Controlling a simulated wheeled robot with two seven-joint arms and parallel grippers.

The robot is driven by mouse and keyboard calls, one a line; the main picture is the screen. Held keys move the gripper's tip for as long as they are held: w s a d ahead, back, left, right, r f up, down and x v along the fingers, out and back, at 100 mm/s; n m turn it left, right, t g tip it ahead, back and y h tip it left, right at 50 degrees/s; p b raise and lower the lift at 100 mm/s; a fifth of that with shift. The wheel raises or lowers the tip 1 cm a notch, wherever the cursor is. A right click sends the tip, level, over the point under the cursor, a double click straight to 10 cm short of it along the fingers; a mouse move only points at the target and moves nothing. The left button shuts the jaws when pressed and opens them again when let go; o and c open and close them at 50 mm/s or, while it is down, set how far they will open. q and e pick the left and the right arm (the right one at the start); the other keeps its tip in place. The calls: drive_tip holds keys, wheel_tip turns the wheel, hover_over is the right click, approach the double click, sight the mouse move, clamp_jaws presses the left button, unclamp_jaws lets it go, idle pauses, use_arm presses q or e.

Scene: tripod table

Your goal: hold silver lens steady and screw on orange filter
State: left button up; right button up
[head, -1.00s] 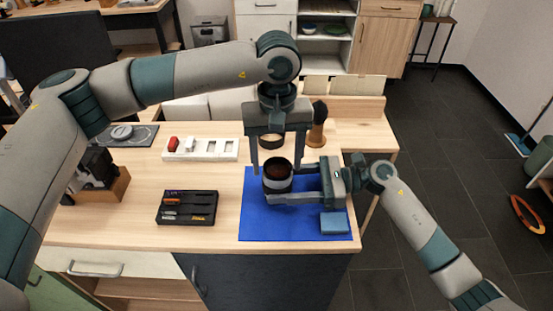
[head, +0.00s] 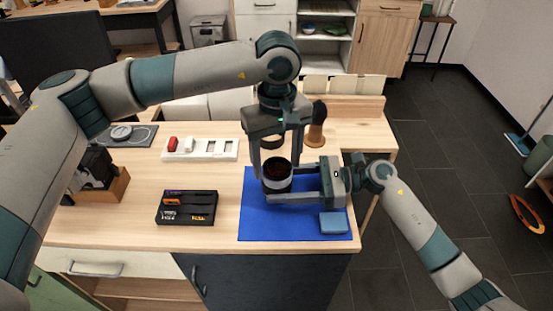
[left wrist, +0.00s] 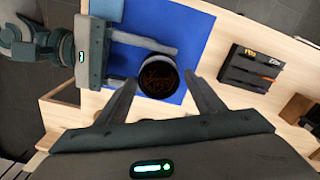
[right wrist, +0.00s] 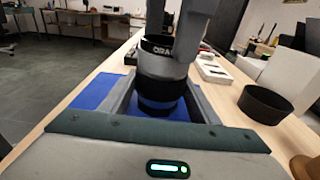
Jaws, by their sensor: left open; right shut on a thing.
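The silver lens (head: 277,186) stands upright over the blue mat, its grey body and black lower barrel showing in the right wrist view (right wrist: 160,68). The orange filter (head: 278,165) sits on its top as a dark ring with reddish glass; I cannot tell how tightly it is seated. In the right wrist view its black rim (right wrist: 157,46) has white lettering. My right gripper (head: 279,190) is shut on the lens from the right side. My left gripper (left wrist: 163,82) points down from above, open, with a finger on either side of the filter.
The blue mat (head: 255,222) bears a blue cloth-like block (head: 333,222). A black tray (head: 187,217) lies left of the mat. Behind are a white holder (head: 215,150), a black ring (right wrist: 265,103) and a wooden-handled brush (head: 316,132). Bare tabletop (head: 125,215) lies at left.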

use_arm(q)
drive_tip(key=shift+n, duration=1.5)
drive_tip(key=shift+d+n, duration=0.1)
drive_tip(key=shift+n, duration=1.4)
drive_tip(key=shift+c, duration=0.6)
drive_tip(key=c, duration=0.9)
drive_tip(key=shift+f, duration=0.15)
